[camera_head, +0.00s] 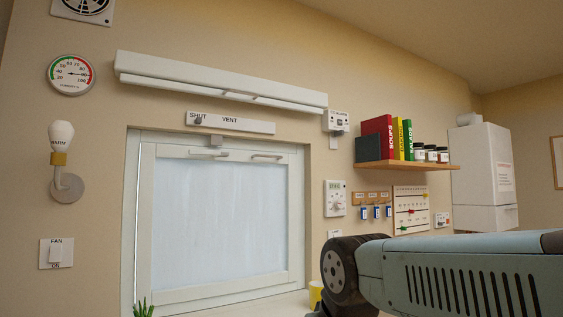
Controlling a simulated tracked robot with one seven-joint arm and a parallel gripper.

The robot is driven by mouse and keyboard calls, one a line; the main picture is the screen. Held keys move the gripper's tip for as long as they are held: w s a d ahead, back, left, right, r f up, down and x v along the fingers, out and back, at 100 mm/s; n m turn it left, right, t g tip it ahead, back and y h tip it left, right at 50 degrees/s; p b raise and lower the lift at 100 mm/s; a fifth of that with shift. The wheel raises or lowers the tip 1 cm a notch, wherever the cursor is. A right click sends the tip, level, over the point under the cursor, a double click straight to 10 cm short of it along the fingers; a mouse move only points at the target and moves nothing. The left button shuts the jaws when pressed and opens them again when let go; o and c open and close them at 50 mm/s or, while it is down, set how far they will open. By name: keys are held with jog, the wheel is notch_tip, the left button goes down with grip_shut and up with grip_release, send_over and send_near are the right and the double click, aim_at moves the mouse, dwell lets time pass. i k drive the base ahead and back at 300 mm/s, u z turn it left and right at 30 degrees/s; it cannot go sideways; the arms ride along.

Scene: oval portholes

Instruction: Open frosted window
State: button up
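The frosted window (222,225) is a pale pane in a white frame, set in the wall left of centre. It looks shut in its frame. Two small bar handles, a left one (208,155) and a right one (267,156), sit on its top rail. A small grey catch (215,141) is at the top edge. Above it is a white strip marked SHUT and VENT (230,123), with a dark knob (197,119) at the SHUT end. My arm reaches in from the lower right, right of the window. My gripper is not visible.
A white vent bar (220,80) hangs above the window. A wall lamp (63,160) and fan switch (56,253) are at left. A shelf (407,165) with books and jars and a white boiler (483,178) are at right. A plant (144,309) and yellow cup (315,294) stand below.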

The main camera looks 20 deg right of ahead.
aim_at(209, 226)
jog(key=z, duration=0.05)
jog(key=i, duration=0.9)
jog(key=u, duration=0.3)
